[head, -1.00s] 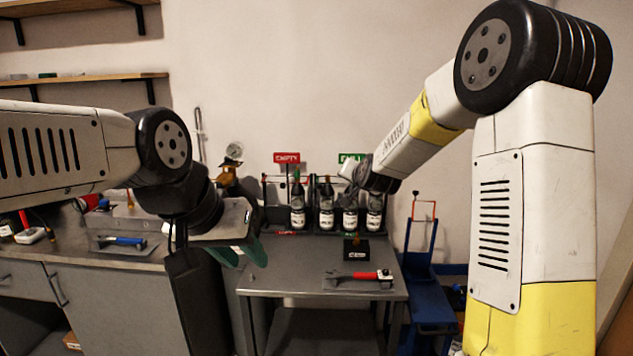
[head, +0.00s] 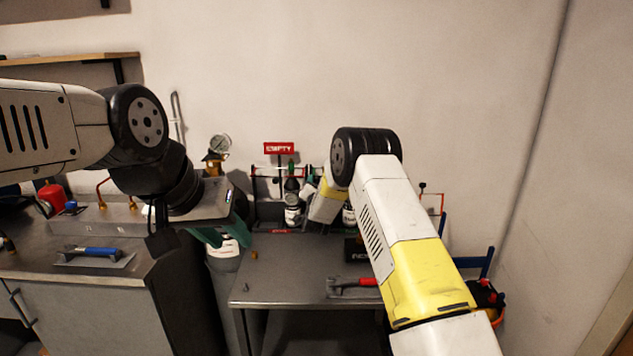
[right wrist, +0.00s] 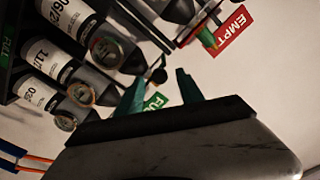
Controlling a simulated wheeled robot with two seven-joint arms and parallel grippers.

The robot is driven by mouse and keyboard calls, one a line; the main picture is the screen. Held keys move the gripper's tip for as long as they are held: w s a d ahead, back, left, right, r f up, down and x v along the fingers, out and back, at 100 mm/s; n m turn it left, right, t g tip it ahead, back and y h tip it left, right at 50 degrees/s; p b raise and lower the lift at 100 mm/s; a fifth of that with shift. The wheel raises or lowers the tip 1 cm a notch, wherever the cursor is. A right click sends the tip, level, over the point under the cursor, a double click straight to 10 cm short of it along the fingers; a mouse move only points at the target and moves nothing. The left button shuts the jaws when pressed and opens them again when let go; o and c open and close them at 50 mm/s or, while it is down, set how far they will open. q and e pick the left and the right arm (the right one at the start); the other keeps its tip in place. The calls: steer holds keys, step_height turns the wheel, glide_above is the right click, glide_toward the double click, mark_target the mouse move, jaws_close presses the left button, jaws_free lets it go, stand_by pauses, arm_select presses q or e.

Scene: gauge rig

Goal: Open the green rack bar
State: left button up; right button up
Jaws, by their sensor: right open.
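The bottle rack (head: 268,205) stands at the back of the grey table, with a red EMPTY sign (head: 279,148) above it. My right forearm covers its right part and the green sign in the head view. The right wrist view shows a green FULL tag (right wrist: 155,101) near a dark bar (right wrist: 148,28) across the bottles, and the red EMPTY sign (right wrist: 234,28). My right gripper (right wrist: 160,92) is open and empty, its green fingers pointing toward the rack, the tag showing between them. My left gripper (head: 224,232) hangs left of the rack, fingers apart, with nothing visible between them.
Several dark bottles (right wrist: 75,60) with white labels stand in the rack. A red-handled tool (head: 352,284) lies on the table, partly behind my right arm. A blue-handled tool (head: 92,252) and a red canister (head: 52,197) are on the left bench. A brass gauge (head: 219,148) stands behind.

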mark_target(317, 181)
steer(key=shift+w, duration=1.6)
jaws_close()
